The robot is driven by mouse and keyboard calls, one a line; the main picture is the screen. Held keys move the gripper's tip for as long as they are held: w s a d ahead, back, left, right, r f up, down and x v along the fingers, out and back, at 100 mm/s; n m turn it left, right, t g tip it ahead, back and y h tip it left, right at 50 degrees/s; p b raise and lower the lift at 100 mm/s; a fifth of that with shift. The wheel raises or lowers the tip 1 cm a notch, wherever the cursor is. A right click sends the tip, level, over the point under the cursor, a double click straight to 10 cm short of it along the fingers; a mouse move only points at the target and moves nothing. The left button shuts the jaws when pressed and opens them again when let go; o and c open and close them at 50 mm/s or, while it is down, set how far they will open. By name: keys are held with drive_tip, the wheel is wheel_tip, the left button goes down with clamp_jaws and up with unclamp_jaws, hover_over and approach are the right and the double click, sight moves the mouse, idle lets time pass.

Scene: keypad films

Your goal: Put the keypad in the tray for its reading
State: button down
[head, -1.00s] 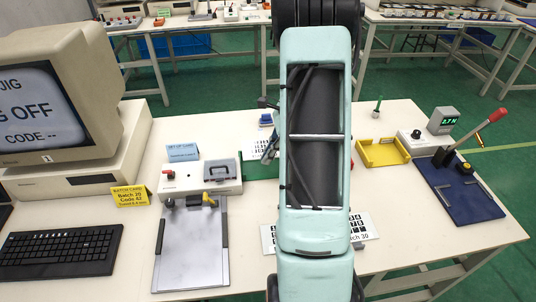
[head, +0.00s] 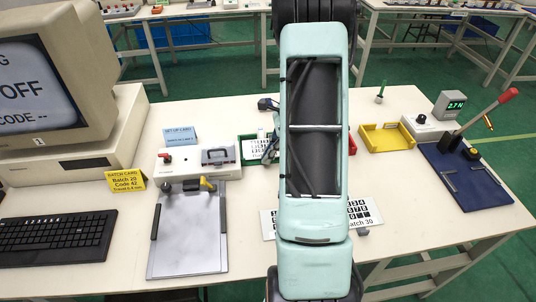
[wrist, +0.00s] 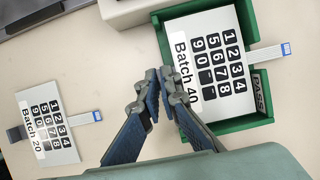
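A white keypad marked Batch 40 (wrist: 210,62) lies flat inside the green tray (wrist: 236,134), which bears a PASS label. In the head view this keypad (head: 257,148) and the green tray (head: 247,136) show just left of my arm. My gripper (wrist: 158,78) is over the tray's near rim, beside the Batch 40 lettering. Its fingertips are together with nothing visible between them. A Batch 20 keypad (wrist: 47,124) lies on the table nearer me. A Batch 30 keypad (head: 362,212) is partly hidden behind my arm.
An empty yellow tray (head: 385,140) stands right of my arm; a red tray (head: 352,145) is mostly hidden. A lever press on a blue base (head: 465,185) is at far right, its display (head: 454,105) reading 2.7 N. A metal plate fixture (head: 187,240) and monitor (head: 45,80) are left.

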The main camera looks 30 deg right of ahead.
drive_tip(key=shift+f, duration=0.35)
idle(0.5)
drive_tip(key=c, duration=2.1)
unclamp_jaws()
drive_tip(key=v, duration=1.2)
